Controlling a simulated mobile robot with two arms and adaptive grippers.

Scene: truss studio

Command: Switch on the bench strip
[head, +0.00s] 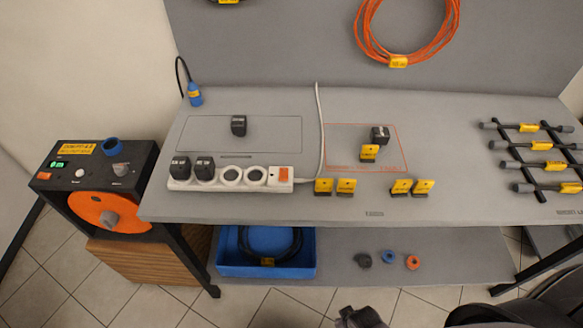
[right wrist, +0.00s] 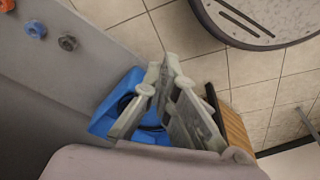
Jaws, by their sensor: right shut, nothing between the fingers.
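The white bench strip (head: 231,178) lies along the front left of the grey bench top. Two black plugs (head: 192,168) sit in its left sockets, and two round sockets to their right are empty. Its orange rocker switch (head: 284,174) is at the right end; its on or off position is too small to tell. My right gripper (right wrist: 165,80) is shut and empty in the right wrist view, in front of the lower shelf and its blue tray (right wrist: 118,100). In the head view only a dark part of it seems to show at the bottom edge, well away from the strip. My left gripper is out of view.
A white cable (head: 320,130) runs up the bench beside the strip. Yellow-tagged pieces (head: 334,186) stand right of the switch. A black plug (head: 239,125) lies behind the strip. A machine with an orange disc (head: 108,212) stands left. A rack (head: 540,160) is at right.

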